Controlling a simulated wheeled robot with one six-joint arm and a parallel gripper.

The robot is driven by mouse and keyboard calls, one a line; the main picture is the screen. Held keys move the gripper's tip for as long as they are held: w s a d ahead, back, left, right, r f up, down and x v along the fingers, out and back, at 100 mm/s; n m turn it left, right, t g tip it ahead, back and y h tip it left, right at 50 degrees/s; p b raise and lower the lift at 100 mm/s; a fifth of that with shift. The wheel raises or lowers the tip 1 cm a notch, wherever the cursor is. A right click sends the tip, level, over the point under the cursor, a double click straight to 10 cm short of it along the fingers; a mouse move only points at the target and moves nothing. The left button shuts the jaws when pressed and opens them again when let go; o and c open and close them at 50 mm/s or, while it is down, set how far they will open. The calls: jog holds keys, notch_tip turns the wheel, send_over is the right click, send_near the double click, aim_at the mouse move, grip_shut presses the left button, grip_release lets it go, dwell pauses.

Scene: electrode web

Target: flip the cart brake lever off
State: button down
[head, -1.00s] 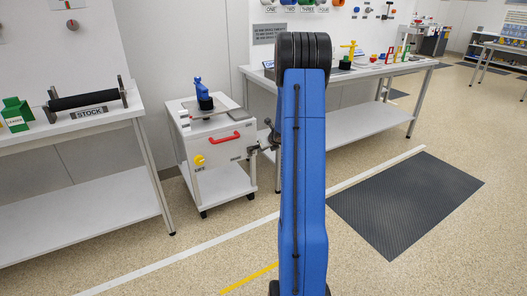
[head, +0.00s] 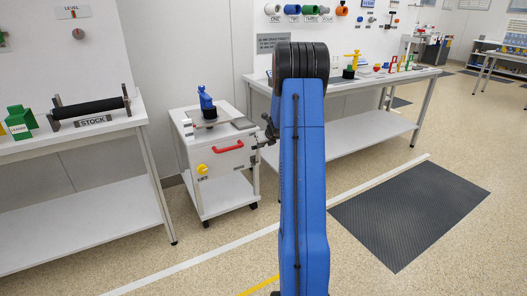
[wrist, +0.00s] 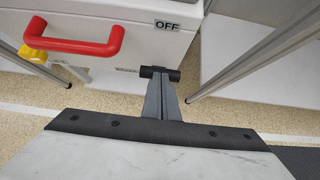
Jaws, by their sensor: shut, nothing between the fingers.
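The white cart (head: 222,165) stands between the two benches, with a red handle and a yellow knob on its front. In the wrist view an OFF label (wrist: 167,25) is on the cart's front panel, right of the red handle. A short black bar (wrist: 160,72), seemingly the brake lever's grip, lies level below the label. My gripper (wrist: 163,112) is shut and empty, its grey fingers pointing at this bar. The fingertips overlap the bar in the picture; I cannot tell whether they touch. In the head view my blue arm hides part of the scene right of the cart.
The red handle (wrist: 78,42) and yellow knob (wrist: 32,53) stick out left of my fingers. A bench leg (wrist: 240,55) slants close on the right. The left bench (head: 90,122) bears a black roller. Open floor and a dark mat (head: 410,212) lie to the right.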

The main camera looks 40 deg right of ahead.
jog(key=shift+w+d+r, duration=0.15)
jog(key=shift+w+r, duration=0.05)
jog(key=shift+w, duration=0.4)
jog(key=shift+w+d+r, duration=0.1)
jog(key=shift+w+r, duration=0.05)
jog(key=shift+w, duration=0.4)
jog(key=shift+w+d+r, duration=0.15)
jog(key=shift+w+r, duration=0.05)
jog(key=shift+w, duration=0.4)
jog(key=shift+w+r, duration=0.1)
jog(key=shift+s, duration=0.3)
jog(key=s+r, duration=0.4)
jog(key=r, duration=0.6)
jog(key=shift+a+r, duration=0.35)
jog(key=shift+a, duration=0.1)
